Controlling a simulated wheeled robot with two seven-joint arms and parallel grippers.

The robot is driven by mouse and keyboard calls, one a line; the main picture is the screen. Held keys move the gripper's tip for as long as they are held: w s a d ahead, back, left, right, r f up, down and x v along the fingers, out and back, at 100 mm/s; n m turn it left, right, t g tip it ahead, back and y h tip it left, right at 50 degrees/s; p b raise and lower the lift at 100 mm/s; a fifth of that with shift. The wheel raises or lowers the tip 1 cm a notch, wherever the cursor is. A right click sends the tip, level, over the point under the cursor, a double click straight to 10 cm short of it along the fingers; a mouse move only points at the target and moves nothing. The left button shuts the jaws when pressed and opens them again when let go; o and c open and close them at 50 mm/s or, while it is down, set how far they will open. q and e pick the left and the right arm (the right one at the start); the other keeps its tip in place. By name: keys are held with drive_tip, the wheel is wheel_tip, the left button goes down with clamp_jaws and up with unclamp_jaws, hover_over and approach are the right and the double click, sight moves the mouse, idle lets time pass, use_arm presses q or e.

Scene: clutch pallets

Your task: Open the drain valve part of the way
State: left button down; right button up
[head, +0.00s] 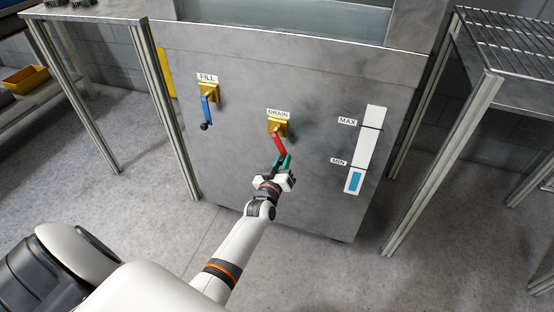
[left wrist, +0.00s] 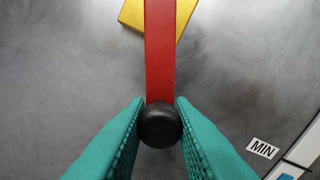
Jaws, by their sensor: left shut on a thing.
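The drain valve has a red lever (head: 279,145) on a yellow base (head: 277,127) under the DRAIN label (head: 278,114) on the grey tank front. The lever slants down and to the right. My left gripper (head: 283,163) is at the lever's lower end. In the left wrist view its teal fingers (left wrist: 160,122) are shut on the red lever (left wrist: 160,50), at its black knob (left wrist: 160,126). The yellow base (left wrist: 132,14) shows partly behind the lever there. My right gripper is not in view.
A blue FILL lever (head: 207,110) hangs straight down at the left. A level gauge (head: 355,180) marked MAX and MIN is at the right, with blue near its bottom, below MIN. Metal tables stand on both sides. The floor in front is clear.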

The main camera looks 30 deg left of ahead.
use_arm(q)
drive_tip(key=shift+w+d+r+n, duration=0.1)
drive_tip(key=shift+d+r+n, duration=0.15)
drive_tip(key=shift+n, duration=0.15)
drive_tip(key=shift+d, duration=0.15)
drive_tip(key=shift+w+d+r+n+p, duration=0.1)
drive_tip(key=shift+d+r+n+p, duration=0.2)
drive_tip(key=shift+n+p, duration=0.35)
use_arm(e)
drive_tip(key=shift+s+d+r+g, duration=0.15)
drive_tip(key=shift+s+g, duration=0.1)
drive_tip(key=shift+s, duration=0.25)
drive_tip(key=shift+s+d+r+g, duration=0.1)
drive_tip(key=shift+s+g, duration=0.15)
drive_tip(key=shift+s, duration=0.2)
use_arm(q)
drive_tip(key=shift+d+n, duration=0.1)
drive_tip(key=shift+n, duration=0.15)
drive_tip(key=c, duration=1.3)
unclamp_jaws()
